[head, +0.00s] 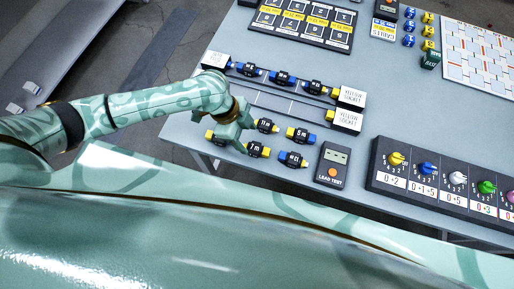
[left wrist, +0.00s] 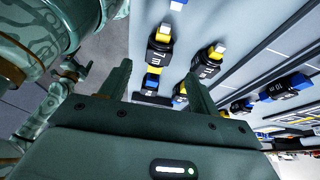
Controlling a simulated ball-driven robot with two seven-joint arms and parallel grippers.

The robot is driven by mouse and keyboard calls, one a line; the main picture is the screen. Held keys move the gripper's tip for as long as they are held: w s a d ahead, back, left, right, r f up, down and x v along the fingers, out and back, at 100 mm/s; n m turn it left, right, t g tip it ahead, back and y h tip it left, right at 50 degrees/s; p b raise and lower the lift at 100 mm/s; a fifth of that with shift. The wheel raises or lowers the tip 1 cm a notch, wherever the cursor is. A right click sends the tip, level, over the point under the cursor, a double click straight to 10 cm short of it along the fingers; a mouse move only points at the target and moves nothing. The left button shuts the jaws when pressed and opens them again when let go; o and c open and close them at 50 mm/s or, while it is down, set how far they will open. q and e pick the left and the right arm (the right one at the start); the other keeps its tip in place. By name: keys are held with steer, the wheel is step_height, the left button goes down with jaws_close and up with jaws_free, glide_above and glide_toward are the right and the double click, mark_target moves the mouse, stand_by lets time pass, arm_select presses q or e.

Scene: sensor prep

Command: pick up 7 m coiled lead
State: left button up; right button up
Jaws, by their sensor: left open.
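The 7 m coiled lead (head: 257,149), a black block with yellow ends, lies on the grey table close to its front edge. In the left wrist view the 7 m lead (left wrist: 158,50) shows just past the fingertips, between their lines. My left gripper (head: 239,138) is over the table, just left of the 7 m lead. In the left wrist view its two fingers (left wrist: 157,70) are apart, with nothing held between them.
Other leads lie close by: one with yellow ends (head: 264,126), another (head: 299,134) and a blue-ended one (head: 293,159). A lead tester (head: 332,164) stands to the right, beside a dial panel (head: 440,180). A rail with more leads (head: 283,78) lies behind.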

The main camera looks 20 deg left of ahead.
arm_select(q)
steer(key=shift+d+f, duration=0.25)
steer(key=shift+f, duration=0.3)
steer(key=b+x, duration=0.2)
steer(key=x, duration=0.3)
steer(key=shift+s+d, duration=0.1)
steer(key=shift+r, duration=0.1)
steer(key=shift+c, duration=0.6)
steer(key=c, duration=1)
arm_select(e)
step_height(320, 180, down, 2)
steer(key=shift+w+d+f, duration=0.1)
